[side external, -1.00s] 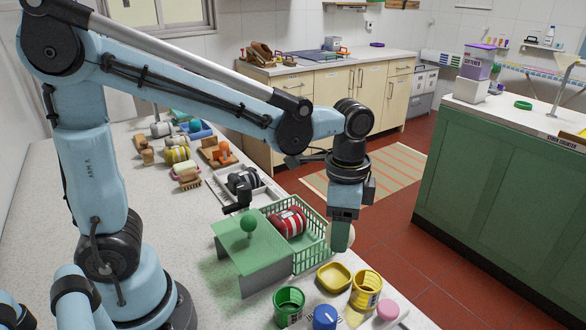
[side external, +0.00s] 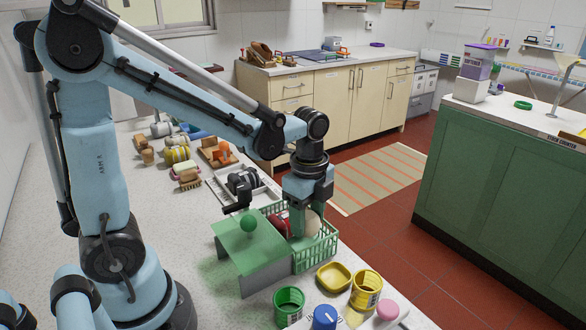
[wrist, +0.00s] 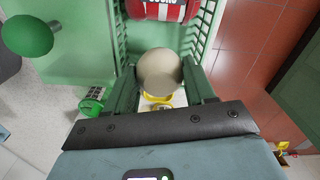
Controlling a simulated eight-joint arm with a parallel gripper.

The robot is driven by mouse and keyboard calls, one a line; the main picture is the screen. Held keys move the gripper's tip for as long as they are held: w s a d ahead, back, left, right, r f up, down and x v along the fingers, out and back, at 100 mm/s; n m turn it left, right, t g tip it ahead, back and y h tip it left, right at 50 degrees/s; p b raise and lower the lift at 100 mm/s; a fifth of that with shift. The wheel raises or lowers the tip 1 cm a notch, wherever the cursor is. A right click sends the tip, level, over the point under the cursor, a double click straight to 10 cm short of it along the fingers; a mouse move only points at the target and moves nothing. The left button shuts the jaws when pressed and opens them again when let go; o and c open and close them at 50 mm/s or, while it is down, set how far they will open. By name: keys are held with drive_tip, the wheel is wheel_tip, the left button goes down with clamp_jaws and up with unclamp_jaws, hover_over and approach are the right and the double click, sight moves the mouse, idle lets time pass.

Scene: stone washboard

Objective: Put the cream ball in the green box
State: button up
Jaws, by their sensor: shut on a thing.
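The cream ball (side external: 313,222) is held between the fingers of my gripper (side external: 306,226), which points down. In the wrist view the ball (wrist: 158,70) sits between the two green fingers (wrist: 162,88). The green box (side external: 318,252) is a slatted open basket on the counter. The ball is over its right part, at about rim height or just below; I cannot tell whether it touches the floor of the box. A red and white striped can (wrist: 160,10) lies in the box, partly hidden by my gripper in the side view.
A green-topped stand (side external: 240,246) with a green round knob (side external: 249,224) stands against the box's left side. A tray (side external: 226,181) lies behind.

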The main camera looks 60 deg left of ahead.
sight(307, 235)
drive_tip(key=shift+f, duration=2.55)
